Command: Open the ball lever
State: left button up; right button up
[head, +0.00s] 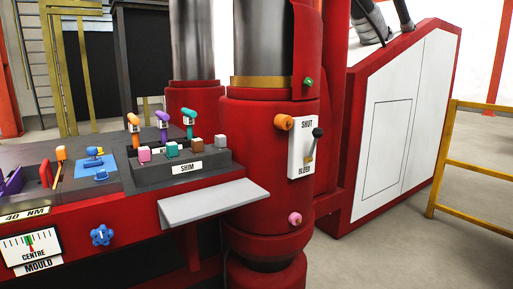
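The ball lever (317,133) has a black ball on a short light-coloured stem. It is mounted on a white plate (295,160) on the front of the red column. The plate reads SHUT at the top and BLEED at the bottom. The lever's stem slants up and to the right, with the ball up beside the SHUT label. Nothing touches it. I cannot make out either gripper in the head view.
An orange knob (284,122) sits left of the plate and a pink knob (295,218) below it. A grey shelf (212,204) juts out at left, below the SHIM block (185,170). A yellow rail (475,148) stands right. Floor between cabinet and rail looks clear.

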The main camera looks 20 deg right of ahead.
aim_at(317, 133)
jog(key=l+z, duration=0.4)
jog(key=i+l+z, duration=0.1)
jog(key=l+z, duration=0.3)
jog(key=i+l+z, duration=0.15)
jog(key=l+z, duration=0.3)
